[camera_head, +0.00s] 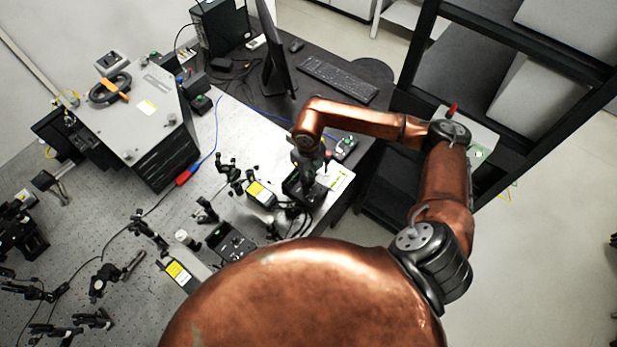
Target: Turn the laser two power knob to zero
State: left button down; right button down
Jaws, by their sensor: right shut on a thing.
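My right arm reaches in from the right and bends down over the bench's right end. My right gripper (311,173) points down at a small black control box (292,190). It is shut on a small part on top of that box, which fits the laser two power knob. The knob itself is hidden by the fingers, so its setting cannot be read. A laser head with a yellow label (260,193) lies just left of the box. My left gripper is out of view.
A second black control box (231,243) and another yellow-labelled laser head (180,272) stand nearer. Optic mounts (206,211) crowd the bench left of the gripper. A large spectrometer box (140,115), monitor (275,55) and keyboard (338,78) are farther back.

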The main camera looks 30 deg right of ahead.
jog(key=c, duration=1.9)
grip_release()
notch_tip(320, 180, up, 12)
